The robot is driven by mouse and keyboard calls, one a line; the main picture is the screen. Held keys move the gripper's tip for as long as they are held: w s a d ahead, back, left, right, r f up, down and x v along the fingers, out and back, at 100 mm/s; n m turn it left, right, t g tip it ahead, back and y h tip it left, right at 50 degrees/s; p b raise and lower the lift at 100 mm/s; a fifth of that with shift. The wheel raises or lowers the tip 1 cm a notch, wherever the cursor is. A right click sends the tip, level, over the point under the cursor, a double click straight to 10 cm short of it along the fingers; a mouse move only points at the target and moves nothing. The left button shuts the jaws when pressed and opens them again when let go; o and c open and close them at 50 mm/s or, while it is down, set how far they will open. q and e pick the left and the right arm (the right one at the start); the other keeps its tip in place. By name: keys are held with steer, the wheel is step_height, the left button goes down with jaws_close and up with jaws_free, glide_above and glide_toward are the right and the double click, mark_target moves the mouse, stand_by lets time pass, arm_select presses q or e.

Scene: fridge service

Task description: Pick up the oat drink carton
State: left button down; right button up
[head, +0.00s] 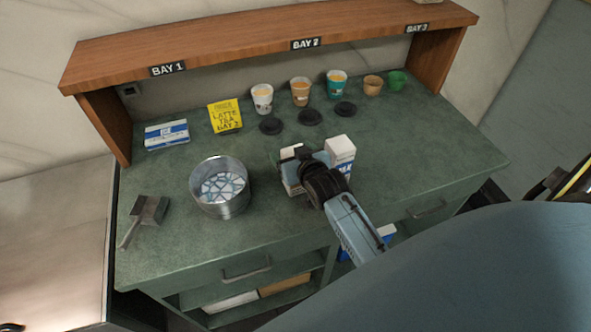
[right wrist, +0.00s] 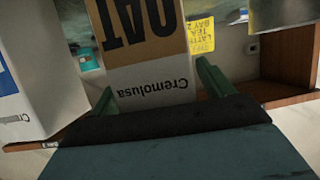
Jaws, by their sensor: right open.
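The oat drink carton (head: 291,180) stands on the green counter, partly hidden by my right gripper (head: 304,166). In the right wrist view, the carton (right wrist: 155,75) shows white and tan with "OAT" and "Cremolusa" upside down. My right gripper is open, with one green finger on each side of the carton. I cannot tell whether the fingers touch it. A white and blue milk carton (head: 341,150) stands just right of the oat carton; it also shows at the left of the right wrist view (right wrist: 25,90). My left gripper is not in view.
A metal container (head: 222,204) stands to the left, with a metal scoop-like item (head: 148,213) beyond it. Several cups line the back, with black lids (head: 310,117) in front. A yellow note (head: 225,116) and a blue-white pack (head: 167,135) stand below the wooden shelf (head: 265,45).

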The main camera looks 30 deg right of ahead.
steer(key=c, duration=1.7)
steer(key=shift+w, duration=0.1)
steer(key=shift+r, duration=0.15)
